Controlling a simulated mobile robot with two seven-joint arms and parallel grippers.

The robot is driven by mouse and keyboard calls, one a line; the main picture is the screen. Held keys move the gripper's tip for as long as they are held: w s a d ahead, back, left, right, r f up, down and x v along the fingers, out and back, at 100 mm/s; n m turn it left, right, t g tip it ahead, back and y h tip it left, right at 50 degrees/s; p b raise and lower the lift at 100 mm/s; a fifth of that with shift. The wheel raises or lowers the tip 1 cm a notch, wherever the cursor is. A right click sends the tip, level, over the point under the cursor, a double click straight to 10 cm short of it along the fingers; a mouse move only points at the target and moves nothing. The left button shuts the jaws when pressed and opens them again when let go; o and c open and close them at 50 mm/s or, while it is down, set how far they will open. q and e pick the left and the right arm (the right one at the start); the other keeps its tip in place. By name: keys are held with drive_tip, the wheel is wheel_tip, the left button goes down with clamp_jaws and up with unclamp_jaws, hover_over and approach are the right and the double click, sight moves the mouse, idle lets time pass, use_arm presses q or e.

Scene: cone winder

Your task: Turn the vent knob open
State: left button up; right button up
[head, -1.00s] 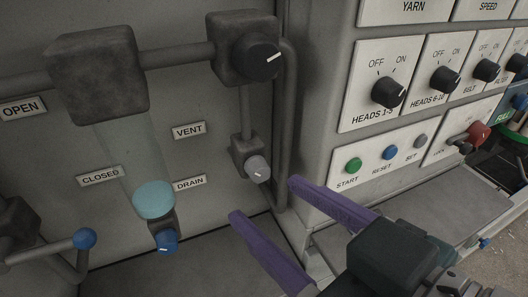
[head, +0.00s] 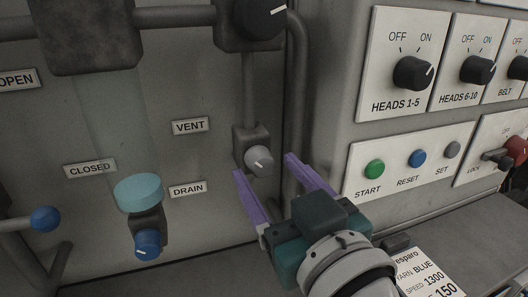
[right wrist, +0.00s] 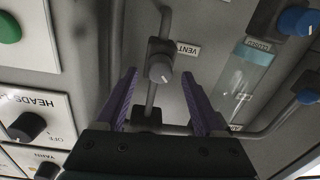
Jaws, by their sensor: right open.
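The vent knob (head: 259,162) is a small grey round knob with a short white mark, on a dark square valve body at the foot of a vertical pipe. The VENT label (head: 190,126) is up and left of it. My right gripper (head: 264,165) is open, its purple fingers pointing at the knob, one tip to each side. In the right wrist view the grey knob (right wrist: 160,70) shows between the spread fingertips (right wrist: 159,73). I cannot tell whether either finger touches it. My left gripper is not in view.
A black knob (head: 262,16) sits above on the same pipe. A vertical pipe (head: 297,100) and the switch panel (head: 410,160) stand close on the right.

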drive_tip(key=shift+w+a, duration=0.25)
drive_tip(key=shift+w, duration=0.35)
clamp_jaws()
